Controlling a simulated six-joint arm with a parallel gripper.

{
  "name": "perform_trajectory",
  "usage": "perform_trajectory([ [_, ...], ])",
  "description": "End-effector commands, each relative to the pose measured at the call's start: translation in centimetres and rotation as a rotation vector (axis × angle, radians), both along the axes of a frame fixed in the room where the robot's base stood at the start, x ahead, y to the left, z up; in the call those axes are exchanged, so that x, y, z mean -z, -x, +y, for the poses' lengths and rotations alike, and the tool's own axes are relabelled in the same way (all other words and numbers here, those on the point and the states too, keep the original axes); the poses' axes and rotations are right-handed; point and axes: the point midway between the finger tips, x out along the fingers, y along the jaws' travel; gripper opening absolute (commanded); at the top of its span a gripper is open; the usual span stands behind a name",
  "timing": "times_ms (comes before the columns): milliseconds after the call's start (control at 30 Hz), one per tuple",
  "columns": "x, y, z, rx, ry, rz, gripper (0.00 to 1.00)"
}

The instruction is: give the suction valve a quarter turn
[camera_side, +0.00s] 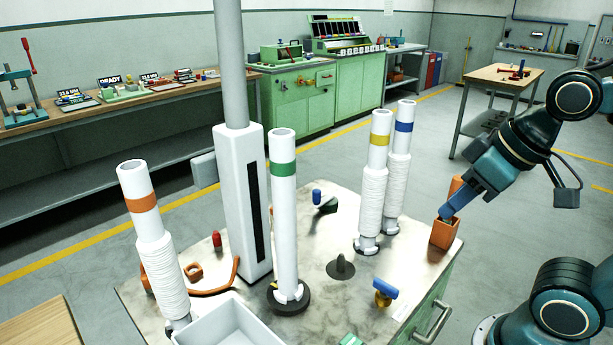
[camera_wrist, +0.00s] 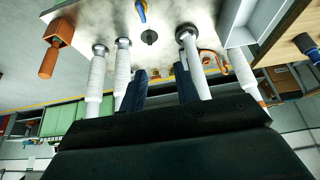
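The valve appears to be the small brass-coloured fitting with a blue handle (camera_side: 386,288) near the front right of the worktop. Its blue handle lies roughly level in the side view. The handle also shows at the top edge of the wrist view (camera_wrist: 141,12), where the fitting is partly cut off. My gripper (camera_side: 447,214) comes in from the right, angled down, and overlaps the orange box in the side view. In the wrist view my gripper (camera_wrist: 161,85) has its two dark blue fingers apart with nothing between them. It is away from the valve.
An orange box (camera_side: 444,235) with an orange handle stands at the worktop's right edge. White tubes with yellow (camera_side: 380,140), blue (camera_side: 404,127), green (camera_side: 283,168) and orange (camera_side: 141,204) bands stand upright or tilted. A dark cone (camera_side: 341,267) and white tray (camera_side: 225,325) are nearby.

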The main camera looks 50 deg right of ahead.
Motion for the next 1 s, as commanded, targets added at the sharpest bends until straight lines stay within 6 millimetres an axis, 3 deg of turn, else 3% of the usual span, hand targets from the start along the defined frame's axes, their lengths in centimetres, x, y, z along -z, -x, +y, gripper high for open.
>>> perform_trajectory([
  [233,0.1,-1.3,-0.3,0.003,0.006,0.062,0.36],
  [467,0.8,-3.9,-0.8,0.007,0.016,0.175,0.36],
  [1000,5.1,-10.6,-2.4,0.01,0.024,0.471,0.36],
])
